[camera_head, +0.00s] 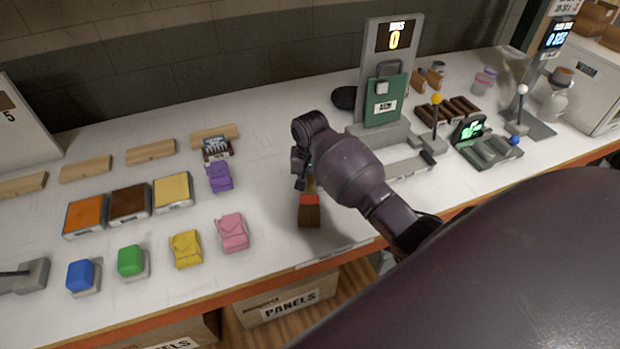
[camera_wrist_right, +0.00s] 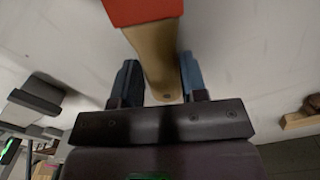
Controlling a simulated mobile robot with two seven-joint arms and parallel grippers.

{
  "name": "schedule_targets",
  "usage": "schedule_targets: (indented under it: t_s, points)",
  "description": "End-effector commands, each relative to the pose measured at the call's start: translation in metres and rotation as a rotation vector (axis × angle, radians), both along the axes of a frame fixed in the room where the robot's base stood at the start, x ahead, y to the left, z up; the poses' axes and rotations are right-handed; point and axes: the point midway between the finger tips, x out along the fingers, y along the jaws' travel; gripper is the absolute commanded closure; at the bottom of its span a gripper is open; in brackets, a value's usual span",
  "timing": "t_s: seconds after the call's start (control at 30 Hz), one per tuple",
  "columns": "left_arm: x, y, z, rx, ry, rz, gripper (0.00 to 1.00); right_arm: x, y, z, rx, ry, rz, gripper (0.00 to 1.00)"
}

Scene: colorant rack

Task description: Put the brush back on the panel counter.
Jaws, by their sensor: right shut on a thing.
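The brush has a pale wooden handle, a red band and dark brown bristles. In the head view the brush (camera_head: 310,209) hangs below my right gripper (camera_head: 302,183), bristles toward the counter's front edge. In the right wrist view the brush handle (camera_wrist_right: 157,55) lies between the two fingers of my right gripper (camera_wrist_right: 158,85), which is shut on it. The white panel counter (camera_head: 270,235) spreads beneath the brush; I cannot tell whether the bristles touch it. My left gripper is not in view.
Purple (camera_head: 219,177) and pink (camera_head: 232,231) packets lie left of the brush. A green device on a grey stand (camera_head: 386,98) and a yellow-knobbed lever (camera_head: 436,112) stand to the right. Cardboard boxes (camera_head: 287,302) sit below the counter. The counter around the brush is clear.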

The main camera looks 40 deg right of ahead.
Motion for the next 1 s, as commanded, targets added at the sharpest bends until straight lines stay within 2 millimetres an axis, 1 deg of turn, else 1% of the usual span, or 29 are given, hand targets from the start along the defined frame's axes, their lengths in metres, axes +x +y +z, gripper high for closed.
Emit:
schedule_targets:
  t_s: [0.1, 0.4, 0.43, 0.57, 0.6, 0.87, 1.0]
  points:
    - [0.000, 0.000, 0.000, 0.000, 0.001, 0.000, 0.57, 0.000, 0.000, -0.005, 0.000, 0.000, 0.001, 0.84]
    - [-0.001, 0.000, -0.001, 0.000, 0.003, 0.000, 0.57, 0.000, 0.000, -0.007, 0.001, -0.001, 0.001, 0.84]
    - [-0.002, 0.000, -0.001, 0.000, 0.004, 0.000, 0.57, 0.000, 0.000, -0.007, 0.001, -0.001, 0.001, 0.57]
    - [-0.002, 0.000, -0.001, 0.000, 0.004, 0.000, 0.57, 0.000, 0.000, -0.006, 0.001, -0.001, 0.001, 0.38]
    - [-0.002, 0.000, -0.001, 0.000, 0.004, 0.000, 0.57, 0.000, 0.000, -0.006, 0.001, -0.001, 0.001, 0.35]
    - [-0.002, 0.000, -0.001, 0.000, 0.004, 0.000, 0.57, 0.000, 0.000, -0.006, 0.000, -0.001, 0.001, 0.35]
    - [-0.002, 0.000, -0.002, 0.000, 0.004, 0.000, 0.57, 0.001, 0.000, 0.003, 0.000, -0.004, 0.001, 0.35]
